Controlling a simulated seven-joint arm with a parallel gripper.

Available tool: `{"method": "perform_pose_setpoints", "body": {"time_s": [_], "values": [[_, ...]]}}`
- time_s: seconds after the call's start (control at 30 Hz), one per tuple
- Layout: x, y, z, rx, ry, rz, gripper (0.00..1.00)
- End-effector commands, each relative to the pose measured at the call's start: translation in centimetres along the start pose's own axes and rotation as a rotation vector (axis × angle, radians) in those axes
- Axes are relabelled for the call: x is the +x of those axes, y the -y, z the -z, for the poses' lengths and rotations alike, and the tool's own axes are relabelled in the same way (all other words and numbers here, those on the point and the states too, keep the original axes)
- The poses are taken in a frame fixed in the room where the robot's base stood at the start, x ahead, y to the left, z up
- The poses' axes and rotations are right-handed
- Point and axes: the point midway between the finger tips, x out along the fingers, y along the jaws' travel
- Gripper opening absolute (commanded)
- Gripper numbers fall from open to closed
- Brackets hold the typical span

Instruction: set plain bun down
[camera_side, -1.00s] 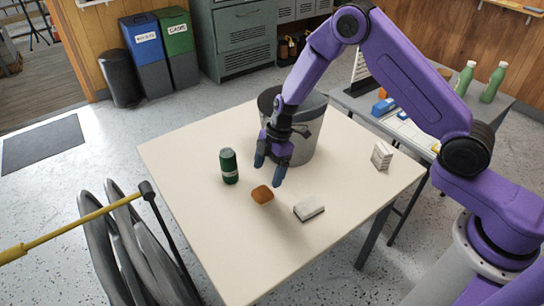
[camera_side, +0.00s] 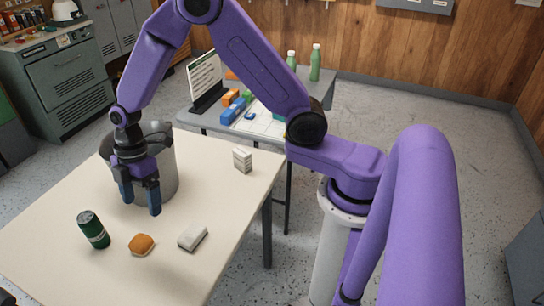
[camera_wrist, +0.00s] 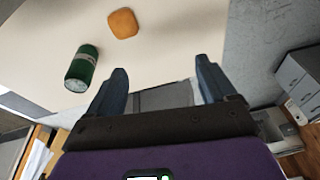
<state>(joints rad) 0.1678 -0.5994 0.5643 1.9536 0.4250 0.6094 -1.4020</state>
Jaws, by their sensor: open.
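The plain bun (camera_side: 141,244), small and golden brown, rests on the cream table (camera_side: 60,245) between the green can and a pale block. It also shows in the wrist view (camera_wrist: 123,23), apart from my fingers. My gripper (camera_side: 140,204) is open and empty, pointing down above the table in front of the grey bucket. In the wrist view my two blue fingers (camera_wrist: 162,70) are spread wide with nothing held between them.
The grey bucket (camera_side: 165,170) stands behind my gripper. A small white stack (camera_side: 242,160) is near the right edge. The table's front left is clear.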

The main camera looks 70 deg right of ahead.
Motion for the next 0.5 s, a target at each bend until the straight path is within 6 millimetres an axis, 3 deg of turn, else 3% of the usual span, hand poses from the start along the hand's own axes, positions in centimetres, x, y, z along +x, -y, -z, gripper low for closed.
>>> {"method": "perform_pose_setpoints", "body": {"time_s": [0.23,0.5], "values": [[-4.5,7.8,0.0,0.080,0.051,0.018,0.84],[-8.4,16.3,-2.7,0.183,0.118,0.003,0.84]]}}
